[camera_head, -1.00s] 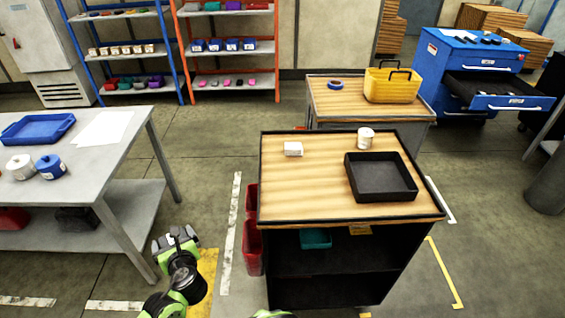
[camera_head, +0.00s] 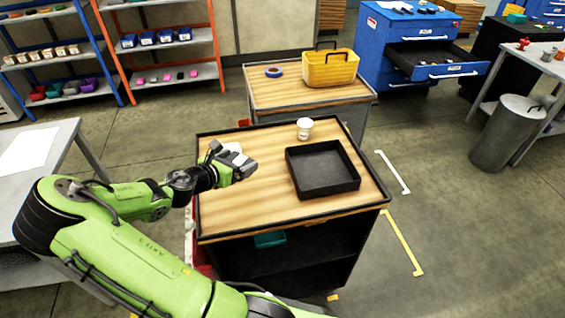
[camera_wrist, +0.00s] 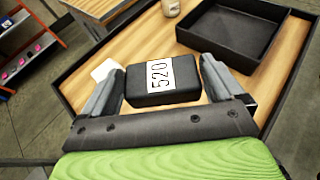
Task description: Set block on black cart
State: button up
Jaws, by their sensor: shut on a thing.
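The black block (camera_wrist: 160,80) with a white label reading 520 sits between the jaws of my gripper (camera_wrist: 163,84) in the wrist view. My gripper is shut on it. In the head view my gripper (camera_head: 236,166) is over the left part of the black cart (camera_head: 262,205), which has a wooden top and a black rim. In the wrist view the wooden top lies beyond and below the block. I cannot tell how far the block is above the top. In the head view the block is hard to make out against the gripper.
On the cart top stand a black tray (camera_head: 322,170) at right, a white container (camera_head: 304,129) at the back and a small white box (camera_head: 232,147) partly behind my gripper. The front middle of the top is clear. Another cart with a yellow bin (camera_head: 330,68) stands behind.

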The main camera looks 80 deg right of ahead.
notch_tip(320, 180, down, 10)
jog(key=b, duration=0.3)
jog(key=shift+r, duration=0.1)
jog(key=o, duration=1.1)
jog(key=shift+a, duration=0.1)
